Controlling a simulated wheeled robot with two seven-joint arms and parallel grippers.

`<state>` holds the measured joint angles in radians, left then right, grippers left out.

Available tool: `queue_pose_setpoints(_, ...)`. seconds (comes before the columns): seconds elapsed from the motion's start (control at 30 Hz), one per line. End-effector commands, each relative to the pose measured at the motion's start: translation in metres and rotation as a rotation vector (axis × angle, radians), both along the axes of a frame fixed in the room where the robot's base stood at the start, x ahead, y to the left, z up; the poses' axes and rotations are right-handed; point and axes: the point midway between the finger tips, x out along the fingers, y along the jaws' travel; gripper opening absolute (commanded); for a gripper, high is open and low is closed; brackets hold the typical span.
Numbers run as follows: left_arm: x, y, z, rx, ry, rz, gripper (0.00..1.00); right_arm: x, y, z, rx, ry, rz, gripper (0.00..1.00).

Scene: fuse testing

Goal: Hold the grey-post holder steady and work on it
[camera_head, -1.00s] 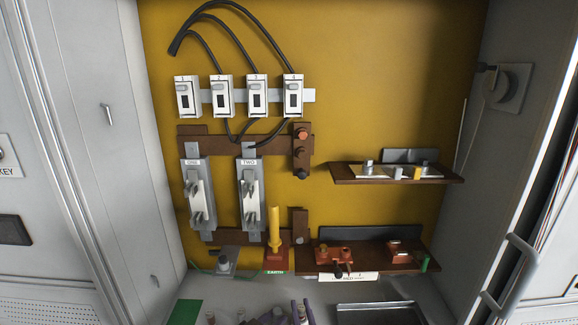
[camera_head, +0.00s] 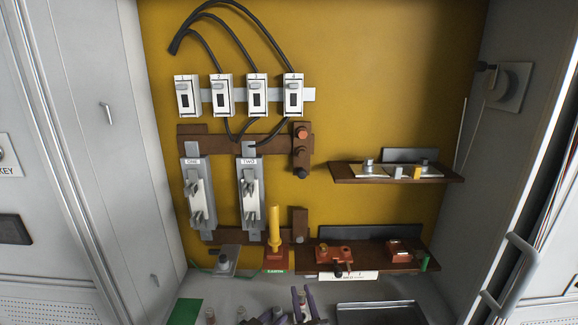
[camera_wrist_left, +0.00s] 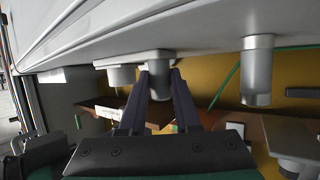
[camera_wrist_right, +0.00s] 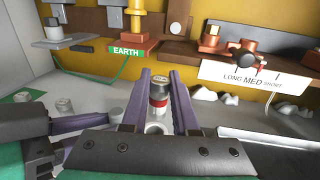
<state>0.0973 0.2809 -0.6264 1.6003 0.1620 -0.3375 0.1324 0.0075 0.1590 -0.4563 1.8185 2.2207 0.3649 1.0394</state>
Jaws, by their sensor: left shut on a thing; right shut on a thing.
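In the left wrist view my left gripper (camera_wrist_left: 160,85) is shut on a grey post (camera_wrist_left: 160,60), the middle one of three round posts on a pale surface. In the right wrist view my right gripper (camera_wrist_right: 162,82) is shut on a small upright cylinder (camera_wrist_right: 159,98) with a dark top, red band and pale lower part. A pale round post (camera_wrist_right: 156,128) shows just below it; I cannot tell whether they touch. My left gripper's purple finger (camera_wrist_right: 85,123) reaches in from the left there. In the head view my right gripper (camera_head: 300,295) and left gripper (camera_head: 272,314) are at the bottom edge, the holder mostly hidden.
A yellow rod stands at the EARTH label (camera_head: 275,271). A brown shelf (camera_head: 375,268) with orange-brown blocks and a LONG MED SHORT label (camera_wrist_right: 253,78) is behind. A metal tray (camera_head: 380,306) lies right, a green patch (camera_head: 183,312) left. Small pale posts (camera_wrist_right: 62,104) stand left of the grippers.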

Motion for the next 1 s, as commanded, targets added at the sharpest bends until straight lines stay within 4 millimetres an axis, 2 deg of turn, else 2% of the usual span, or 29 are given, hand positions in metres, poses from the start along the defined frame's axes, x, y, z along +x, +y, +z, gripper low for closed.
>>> queue_pose_setpoints(0.03,-0.003,0.002,-0.008,0.008,0.018,0.001,0.0,0.0,0.0,0.0,-0.002,0.0,0.001,0.0)
queue_pose_setpoints(0.37,-0.003,0.002,-0.008,0.008,0.018,0.001,0.0,0.0,-0.002,0.002,-0.001,0.0,0.0,0.0)
queue_pose_setpoints(1.0,-0.003,0.002,-0.008,0.009,0.018,0.002,0.0,0.002,-0.044,0.026,-0.003,-0.001,0.0,0.0)
